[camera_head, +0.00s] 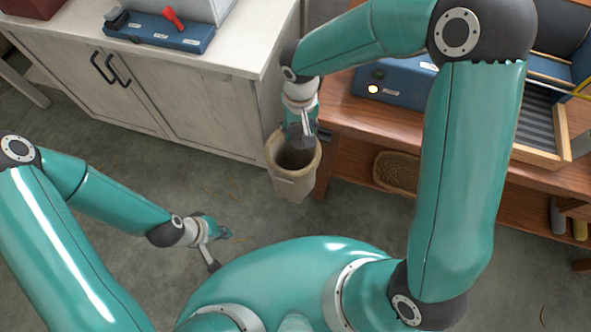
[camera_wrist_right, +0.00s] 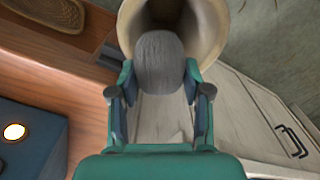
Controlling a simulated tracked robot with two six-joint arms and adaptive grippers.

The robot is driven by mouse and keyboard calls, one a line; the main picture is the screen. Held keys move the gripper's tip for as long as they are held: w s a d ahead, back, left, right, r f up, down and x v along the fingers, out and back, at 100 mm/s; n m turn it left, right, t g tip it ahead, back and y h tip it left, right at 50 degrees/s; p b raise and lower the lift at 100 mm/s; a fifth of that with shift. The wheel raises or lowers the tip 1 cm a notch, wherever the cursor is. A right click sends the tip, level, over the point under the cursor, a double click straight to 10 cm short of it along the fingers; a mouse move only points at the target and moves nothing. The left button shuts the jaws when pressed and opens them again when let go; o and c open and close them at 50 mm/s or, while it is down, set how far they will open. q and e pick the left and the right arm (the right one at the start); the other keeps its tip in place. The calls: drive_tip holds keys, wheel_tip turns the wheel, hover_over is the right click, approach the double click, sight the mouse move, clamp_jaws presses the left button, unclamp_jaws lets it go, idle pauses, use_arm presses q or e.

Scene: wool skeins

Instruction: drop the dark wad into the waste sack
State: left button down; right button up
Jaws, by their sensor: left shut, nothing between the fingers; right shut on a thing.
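The waste sack (camera_head: 292,188) is an open beige container on the floor between the pale cabinet and the wooden bench. Its round mouth (camera_wrist_right: 213,32) fills the top middle of the right wrist view. My right gripper (camera_head: 303,138) points down over the mouth. In the right wrist view it is shut on the dark wad (camera_wrist_right: 158,60), a grey rounded lump between the fingertips. The wad shows against the sack's opening; how deep it sits is hard to tell. My left gripper (camera_head: 212,262) is shut and empty, low over the floor at the left.
The pale cabinet (camera_head: 150,95) stands left of the sack, carrying a blue panel (camera_head: 160,32) with a red part. The wooden bench (camera_head: 345,125) on the right holds a blue box (camera_head: 395,95) and a ribbed tray (camera_head: 545,125). A wicker basket (camera_head: 395,172) sits on its lower shelf.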

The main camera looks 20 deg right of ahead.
drive_tip(key=shift+f, duration=0.45)
use_arm(q)
drive_tip(key=shift+f, duration=0.3)
use_arm(e)
drive_tip(key=o, duration=0.8)
drive_tip(key=shift+r, duration=0.1)
wheel_tip(320, 180, up, 12)
drive_tip(key=shift+f, duration=0.1)
